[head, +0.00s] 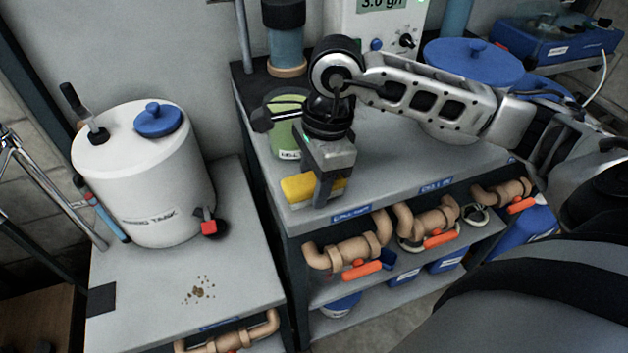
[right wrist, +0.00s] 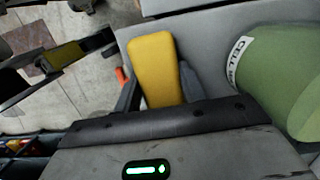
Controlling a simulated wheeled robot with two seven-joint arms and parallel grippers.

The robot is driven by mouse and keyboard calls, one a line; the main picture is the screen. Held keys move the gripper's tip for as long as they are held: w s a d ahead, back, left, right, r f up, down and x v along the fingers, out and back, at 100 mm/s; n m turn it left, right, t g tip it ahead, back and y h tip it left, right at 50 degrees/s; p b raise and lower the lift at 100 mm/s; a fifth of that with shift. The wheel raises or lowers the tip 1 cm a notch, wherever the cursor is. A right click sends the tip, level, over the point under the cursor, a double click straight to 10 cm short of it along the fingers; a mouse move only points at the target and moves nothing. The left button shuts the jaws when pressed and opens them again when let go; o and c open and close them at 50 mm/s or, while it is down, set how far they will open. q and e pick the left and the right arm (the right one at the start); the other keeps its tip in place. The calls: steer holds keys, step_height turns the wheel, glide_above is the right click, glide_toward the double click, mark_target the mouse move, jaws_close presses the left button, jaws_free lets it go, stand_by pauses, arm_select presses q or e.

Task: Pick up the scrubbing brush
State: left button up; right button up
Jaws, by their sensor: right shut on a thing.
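The scrubbing brush (head: 311,187) shows as a yellow block near the front left corner of the grey bench top (head: 385,165). My right gripper (head: 327,186) points down and is shut on it. In the right wrist view the yellow brush (right wrist: 154,68) sits between the two dark fingers of the right gripper (right wrist: 160,92). Part of the brush is hidden by a finger in the head view. I cannot tell whether it touches the bench top. My left gripper is not in view.
A green labelled container (head: 284,140) stands close behind the brush; it also shows in the right wrist view (right wrist: 285,75). A white tank (head: 150,185) stands on the lower left bench, beside brown crumbs (head: 198,291). Pipes with orange handles (head: 362,270) lie under the bench edge.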

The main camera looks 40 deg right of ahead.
steer(key=shift+r+p, duration=0.35)
steer(key=shift+p, duration=0.1)
steer(key=shift+w+r, duration=0.1)
steer(key=shift+r, duration=0.25)
arm_select(q)
steer(key=b, duration=0.4)
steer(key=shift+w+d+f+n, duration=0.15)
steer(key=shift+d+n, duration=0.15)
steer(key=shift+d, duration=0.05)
arm_select(e)
steer(key=s+d+r, duration=0.2)
steer(key=s+r, duration=0.4)
steer(key=s+d+r, duration=0.3)
steer(key=s+r, duration=0.3)
steer(key=s, duration=0.1)
steer(key=shift+d, duration=0.35)
